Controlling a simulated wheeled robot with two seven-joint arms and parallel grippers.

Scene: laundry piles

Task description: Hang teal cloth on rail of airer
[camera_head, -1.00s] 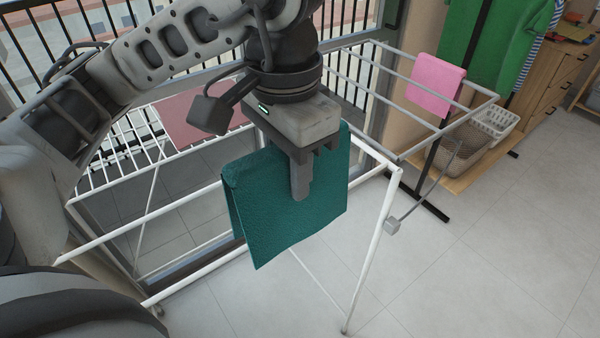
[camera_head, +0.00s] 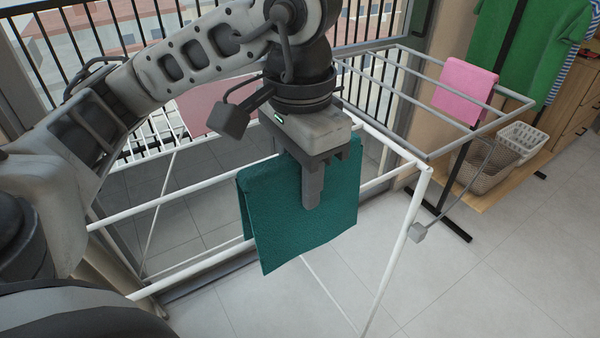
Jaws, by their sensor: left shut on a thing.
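The teal cloth (camera_head: 280,225) is folded over and hangs down on both sides, near the front white rail of the airer (camera_head: 165,201). My left gripper (camera_head: 312,195) points down and is shut on the teal cloth near its top middle. One finger shows in front of the cloth; the other is hidden behind it. The rail passes behind or under the cloth; I cannot tell whether the cloth rests on it. My right gripper is not in view.
A pink cloth (camera_head: 465,90) hangs on the grey side rack at the right. A dusty-red cloth (camera_head: 212,108) lies on the airer's far slats. Baskets (camera_head: 494,165) stand at the right, near a green garment (camera_head: 530,45). The floor at front right is clear.

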